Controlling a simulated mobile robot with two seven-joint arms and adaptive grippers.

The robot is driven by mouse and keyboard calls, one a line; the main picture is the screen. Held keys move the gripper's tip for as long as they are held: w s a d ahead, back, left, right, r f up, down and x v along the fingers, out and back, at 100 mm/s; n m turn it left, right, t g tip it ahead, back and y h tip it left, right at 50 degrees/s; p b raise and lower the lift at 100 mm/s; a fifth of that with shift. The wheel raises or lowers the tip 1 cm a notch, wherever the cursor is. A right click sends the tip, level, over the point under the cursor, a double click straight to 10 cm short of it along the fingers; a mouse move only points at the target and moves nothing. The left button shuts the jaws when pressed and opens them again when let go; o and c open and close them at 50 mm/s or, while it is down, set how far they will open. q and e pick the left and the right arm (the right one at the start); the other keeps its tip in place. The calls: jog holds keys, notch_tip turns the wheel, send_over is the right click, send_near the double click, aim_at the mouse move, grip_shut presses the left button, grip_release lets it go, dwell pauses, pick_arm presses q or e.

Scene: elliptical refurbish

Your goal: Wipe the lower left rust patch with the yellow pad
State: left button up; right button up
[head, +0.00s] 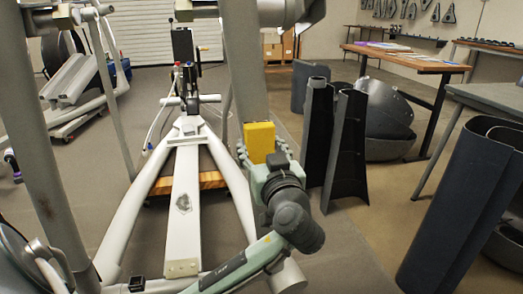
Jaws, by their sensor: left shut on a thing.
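The yellow pad (258,140) is a small upright block right of the elliptical's pale central beam (186,232). My left gripper (264,158) is shut on its lower part, and its fingers hide the pad's bottom edge. No other patch can be made out clearly. My right gripper is not in view.
Sloping pale tubes (132,218) flank the beam. Another grey post (38,130) stands at the left. Dark curved covers (345,145) stand on the floor to the right, with a large dark cover (462,205) nearer. A wooden workbench (405,60) is behind them.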

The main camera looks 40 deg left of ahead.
pick_arm(q)
notch_tip(320, 180, down, 11)
jog(key=w+b, duration=0.1)
jog(key=b, duration=0.9)
jog(key=shift+d, duration=0.3)
